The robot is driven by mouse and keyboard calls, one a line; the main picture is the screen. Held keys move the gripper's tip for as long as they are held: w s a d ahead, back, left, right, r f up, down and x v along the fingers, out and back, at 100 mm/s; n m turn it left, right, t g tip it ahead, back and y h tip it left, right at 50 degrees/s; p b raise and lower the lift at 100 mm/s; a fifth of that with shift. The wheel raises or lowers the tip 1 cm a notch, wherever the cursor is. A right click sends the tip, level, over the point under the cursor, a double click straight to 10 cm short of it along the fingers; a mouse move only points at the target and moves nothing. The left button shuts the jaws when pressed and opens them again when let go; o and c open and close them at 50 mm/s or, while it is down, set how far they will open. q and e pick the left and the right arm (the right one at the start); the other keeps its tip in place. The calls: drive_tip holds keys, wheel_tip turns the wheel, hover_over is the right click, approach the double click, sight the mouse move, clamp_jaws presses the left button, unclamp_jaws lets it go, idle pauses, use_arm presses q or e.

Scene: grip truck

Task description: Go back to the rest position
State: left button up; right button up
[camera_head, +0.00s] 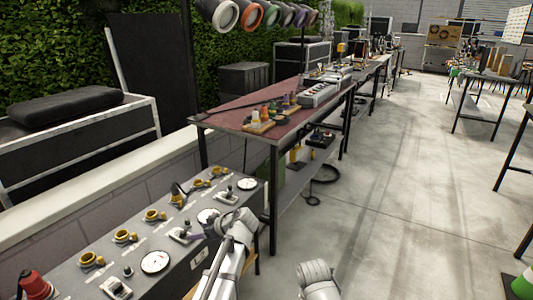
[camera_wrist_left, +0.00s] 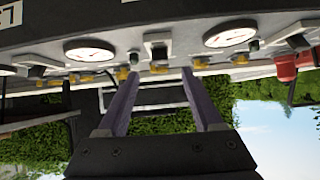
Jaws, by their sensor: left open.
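My left gripper (camera_head: 208,228) is at the right part of a grey control panel (camera_head: 182,247) in the head view, its purple fingers close to the switches. In the left wrist view the two fingers of the left gripper (camera_wrist_left: 161,75) are spread apart, with nothing between them. The panel also shows along the top of that view (camera_wrist_left: 190,20). I cannot tell whether the fingers touch it. A white-grey link of my other arm shows at the bottom middle of the head view; the right gripper is out of view.
The panel carries round white gauges (camera_head: 155,262), yellow fittings (camera_head: 124,236) and a red part (camera_head: 34,284). Behind it stands a long table (camera_head: 237,118) with bottles and equipment. A low wall (camera_head: 110,180) runs along the left. Open concrete floor (camera_head: 390,200) lies to the right.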

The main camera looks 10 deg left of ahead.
use_arm(q)
drive_tip(key=s+d+r+m+g+h+p, duration=0.1)
drive_tip(key=s+d+r+m+h+p, duration=0.2)
drive_tip(key=s+d+p, duration=0.4)
drive_tip(key=s+d+r+m+g+h+p, duration=0.2)
drive_tip(key=s+d+r+m+p, duration=0.3)
drive_tip(key=d, duration=0.5)
drive_tip(key=s+d+r+m+g+h+p, duration=0.1)
drive_tip(key=s+d+r+m+h+p, duration=0.3)
drive_tip(key=s+d+m+p, duration=0.4)
drive_tip(key=shift+s+d+r+m+p, duration=0.4)
drive_tip(key=shift+s+p, duration=0.3)
drive_tip(key=shift+s, duration=0.55)
drive_tip(key=shift+a, duration=0.1)
